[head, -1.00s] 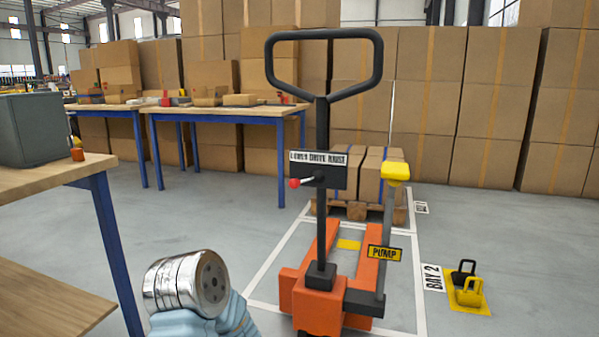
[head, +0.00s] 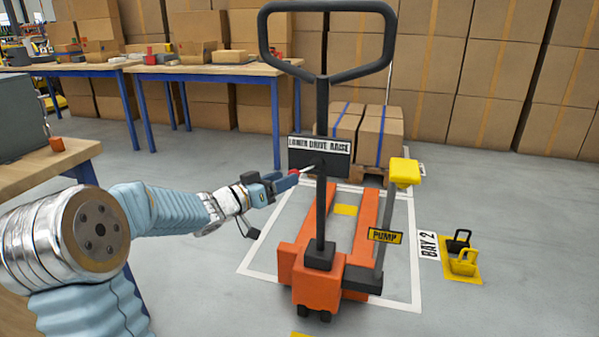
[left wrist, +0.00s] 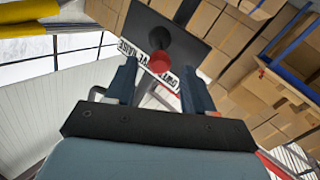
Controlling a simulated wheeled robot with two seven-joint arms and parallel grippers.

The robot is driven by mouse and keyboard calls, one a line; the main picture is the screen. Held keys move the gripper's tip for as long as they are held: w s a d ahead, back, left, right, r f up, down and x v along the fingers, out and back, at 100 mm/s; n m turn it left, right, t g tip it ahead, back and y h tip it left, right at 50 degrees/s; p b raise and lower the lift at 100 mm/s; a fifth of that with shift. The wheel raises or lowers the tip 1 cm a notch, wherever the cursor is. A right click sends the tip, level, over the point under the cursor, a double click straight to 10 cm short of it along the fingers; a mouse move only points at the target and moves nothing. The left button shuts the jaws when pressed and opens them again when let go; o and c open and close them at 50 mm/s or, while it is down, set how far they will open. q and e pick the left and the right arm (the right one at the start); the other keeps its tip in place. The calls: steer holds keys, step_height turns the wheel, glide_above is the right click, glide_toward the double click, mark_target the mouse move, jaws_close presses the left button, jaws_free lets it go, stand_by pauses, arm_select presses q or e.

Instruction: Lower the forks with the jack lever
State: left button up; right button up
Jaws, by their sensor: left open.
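The orange pallet jack (head: 319,280) stands in the middle of the head view with its black loop handle up. A black plate on its post, labelled LOWER DRIVE RAISE (head: 319,145), carries the small jack lever (head: 308,169). The lever's red knob (left wrist: 159,62) shows clearly in the left wrist view, ahead of and between the two fingers. My left gripper (head: 291,180) is at the lever's knob end, left of the post; its fingers (left wrist: 160,90) are apart. The knob is mostly hidden by the fingers in the head view. My right gripper is not in view.
A yellow-topped PUMP pedal lever (head: 404,172) stands right of the post. Boxes on a pallet (head: 379,135) sit behind the forks. Padlock-like yellow and black pieces (head: 464,262) lie at right. A wooden table (head: 45,165) is at left.

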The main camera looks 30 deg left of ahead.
mark_target(300, 170)
arm_select(q)
steer(key=x, duration=0.6)
steer(key=shift+w+d, duration=0.1)
steer(key=shift+w, duration=0.15)
jaws_close()
